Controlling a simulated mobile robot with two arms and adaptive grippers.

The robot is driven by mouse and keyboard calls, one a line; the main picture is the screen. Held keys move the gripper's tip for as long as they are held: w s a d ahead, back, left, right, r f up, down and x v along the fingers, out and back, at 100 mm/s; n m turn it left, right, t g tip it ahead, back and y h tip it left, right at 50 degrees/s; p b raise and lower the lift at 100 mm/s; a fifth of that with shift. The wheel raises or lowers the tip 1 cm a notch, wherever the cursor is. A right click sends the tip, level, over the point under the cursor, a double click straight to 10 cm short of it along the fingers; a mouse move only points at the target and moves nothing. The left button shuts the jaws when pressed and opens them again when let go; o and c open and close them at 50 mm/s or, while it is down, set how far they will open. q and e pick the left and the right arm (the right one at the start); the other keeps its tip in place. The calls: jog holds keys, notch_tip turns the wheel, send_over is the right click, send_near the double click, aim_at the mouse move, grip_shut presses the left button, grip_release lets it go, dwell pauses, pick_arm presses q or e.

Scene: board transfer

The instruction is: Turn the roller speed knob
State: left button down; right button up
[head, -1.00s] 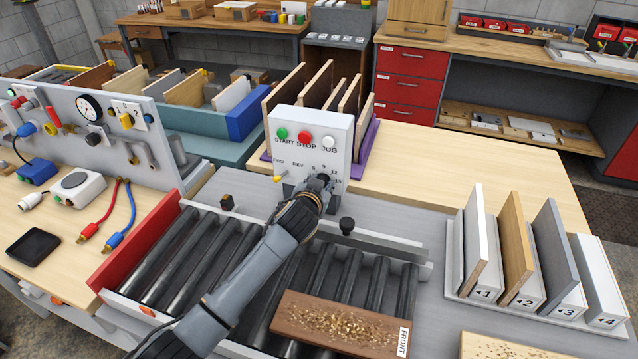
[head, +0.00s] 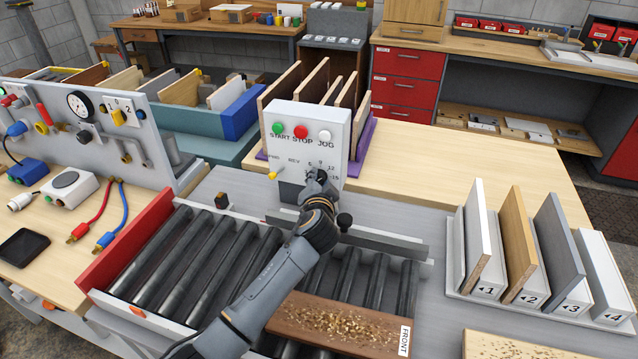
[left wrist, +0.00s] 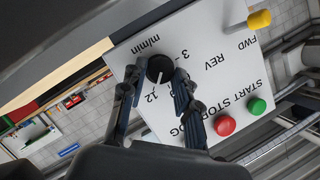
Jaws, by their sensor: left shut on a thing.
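The roller speed knob (left wrist: 160,68) is round and black with a white pointer line, on the white control panel (head: 284,122). In the left wrist view the pointer lies toward the 12 mark. My left gripper (head: 318,180) is at the panel's lower right; in the left wrist view its two fingers (left wrist: 157,74) are shut on the knob from both sides. In the head view the gripper hides the knob. My right gripper is in neither view.
Green, red and white buttons line the panel top; a yellow-tipped lever (head: 273,176) sits lower left. Below are the rollers (head: 205,262) and a brown board (head: 338,323) marked FRONT.

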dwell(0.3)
pick_arm(q)
jog(key=c, duration=1)
grip_release()
jog(key=v, duration=1.2)
